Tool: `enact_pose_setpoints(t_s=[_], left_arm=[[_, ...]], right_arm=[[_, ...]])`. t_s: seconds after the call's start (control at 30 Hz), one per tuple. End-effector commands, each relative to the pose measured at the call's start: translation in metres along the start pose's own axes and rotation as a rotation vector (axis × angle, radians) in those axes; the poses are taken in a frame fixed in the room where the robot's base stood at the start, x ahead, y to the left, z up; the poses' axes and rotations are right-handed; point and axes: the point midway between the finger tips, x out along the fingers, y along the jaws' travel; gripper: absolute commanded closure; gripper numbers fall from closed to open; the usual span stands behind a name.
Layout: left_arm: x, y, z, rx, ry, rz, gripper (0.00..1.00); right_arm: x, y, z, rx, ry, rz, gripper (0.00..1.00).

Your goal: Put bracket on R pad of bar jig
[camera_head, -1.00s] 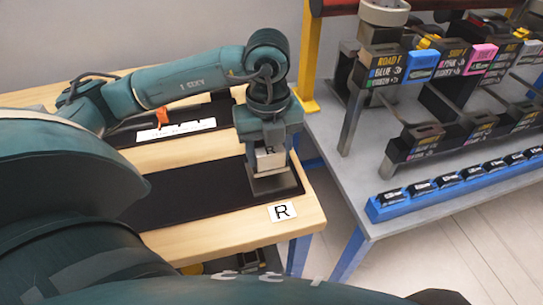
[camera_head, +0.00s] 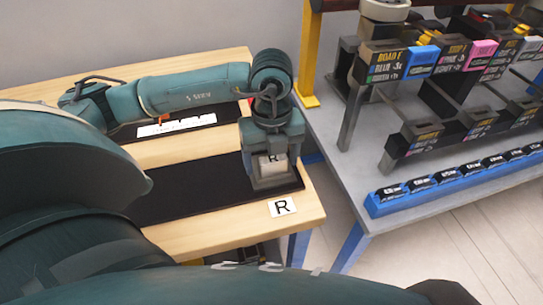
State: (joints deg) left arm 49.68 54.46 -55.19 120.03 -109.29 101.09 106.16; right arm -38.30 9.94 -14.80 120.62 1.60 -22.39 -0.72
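My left gripper (camera_head: 272,165) points straight down over the right end of a black strip (camera_head: 190,195) on the wooden table. Its fingers are on both sides of a pale block marked R (camera_head: 271,162), which sits above a grey base (camera_head: 277,181). The block and base look like the bracket, but the gripper hides much of them. I cannot tell if the fingers press on it, or if the base touches the strip. A white card with R (camera_head: 282,207) lies beside the strip's right end. My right gripper is not in view.
A second black strip with a white label (camera_head: 177,125) lies farther back on the table (camera_head: 230,230). A grey table (camera_head: 440,215) to the right carries a rack of labelled boxes (camera_head: 400,62) and a blue tray (camera_head: 425,193) of small black items. A gap separates the tables.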

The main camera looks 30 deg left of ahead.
Motion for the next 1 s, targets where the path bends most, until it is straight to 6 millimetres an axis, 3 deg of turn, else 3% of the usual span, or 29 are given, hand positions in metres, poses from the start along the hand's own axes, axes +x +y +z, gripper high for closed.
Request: enact_pose_setpoints(t_s=[0.13,0.47,1.0], left_arm=[[0.0,0.0,0.0,0.0,0.0,0.0,0.13],[-0.007,-0.001,0.0,0.0,-0.001,-0.002,0.13],[-0.109,-0.001,0.001,0.0,-0.003,-0.003,0.13]], right_arm=[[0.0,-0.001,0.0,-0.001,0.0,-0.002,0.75],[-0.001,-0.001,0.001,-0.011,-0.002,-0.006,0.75],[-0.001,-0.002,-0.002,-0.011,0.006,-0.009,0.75]])
